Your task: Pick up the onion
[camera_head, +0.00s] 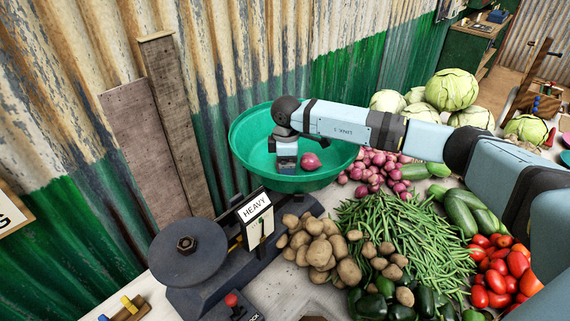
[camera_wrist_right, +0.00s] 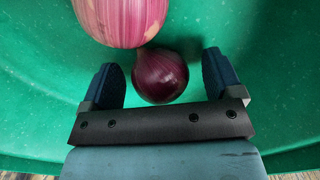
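A purple-red onion (camera_head: 311,161) lies in the green bowl (camera_head: 245,155) of the scale in the head view. The right wrist view shows two onions in the bowl. A small dark purple onion (camera_wrist_right: 160,76) is between my right fingertips, with a gap on each side. A larger, paler striped onion (camera_wrist_right: 122,18) is at the top edge, partly cut off. I cannot tell which one the head view shows; the other is hidden there. My right gripper (camera_head: 286,168) points down into the bowl and is open; it also shows in the right wrist view (camera_wrist_right: 162,85). My left gripper is not in view.
The dark scale with its round plate (camera_head: 187,252) and HEAVY sign (camera_head: 255,208) stands front left. Potatoes (camera_head: 318,245), green beans (camera_head: 390,222), a pile of onions (camera_head: 375,170), tomatoes (camera_head: 497,270) and cabbages (camera_head: 452,90) crowd the right. A corrugated wall (camera_head: 240,60) stands behind the bowl.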

